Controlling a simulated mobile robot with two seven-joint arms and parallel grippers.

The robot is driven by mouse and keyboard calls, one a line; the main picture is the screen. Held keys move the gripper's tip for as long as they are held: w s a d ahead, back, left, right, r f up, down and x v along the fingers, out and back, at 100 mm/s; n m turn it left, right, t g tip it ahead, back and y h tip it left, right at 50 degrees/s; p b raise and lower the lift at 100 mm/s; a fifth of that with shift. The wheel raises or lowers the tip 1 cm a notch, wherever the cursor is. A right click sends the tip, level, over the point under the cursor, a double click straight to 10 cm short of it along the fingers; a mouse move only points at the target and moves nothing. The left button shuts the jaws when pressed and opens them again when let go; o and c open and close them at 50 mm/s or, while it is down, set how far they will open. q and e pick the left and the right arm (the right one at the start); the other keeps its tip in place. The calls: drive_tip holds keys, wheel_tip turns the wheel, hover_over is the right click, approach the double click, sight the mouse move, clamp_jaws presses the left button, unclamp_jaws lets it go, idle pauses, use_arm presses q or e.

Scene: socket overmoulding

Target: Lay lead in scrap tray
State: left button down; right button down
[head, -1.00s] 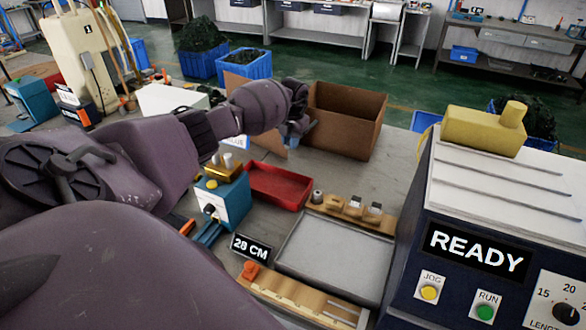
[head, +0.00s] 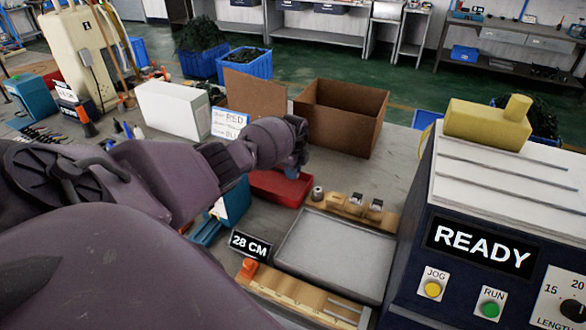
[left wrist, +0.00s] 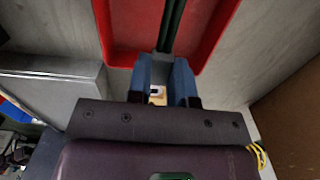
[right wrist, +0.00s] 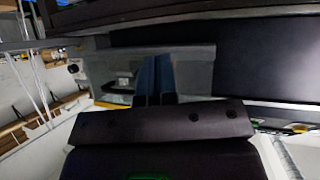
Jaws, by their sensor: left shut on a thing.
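The red scrap tray (head: 268,187) lies on the bench, partly hidden behind my left arm in the head view. My left gripper (head: 294,170) is over its far right part. In the left wrist view my left gripper (left wrist: 164,72) is shut on a dark green lead (left wrist: 173,28), which runs from the blue fingers out over the red tray (left wrist: 217,30). I cannot tell whether the lead touches the tray floor. The lead is hidden in the head view. My right gripper (right wrist: 153,78) shows only in the right wrist view, with its blue fingers together and nothing seen between them.
A cardboard box (head: 355,115) stands behind the tray. A white box (head: 172,110) stands to the left. A grey flat tray (head: 332,255) and a wooden fixture (head: 350,208) lie in front, beside the machine marked READY (head: 480,246). A 28 CM sign (head: 250,245) stands nearby.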

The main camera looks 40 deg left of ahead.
sight(293, 191)
use_arm(q)
drive_tip(key=shift+f, duration=0.1)
use_arm(e)
drive_tip(key=shift+s+f, duration=0.15)
drive_tip(key=shift+s, duration=0.1)
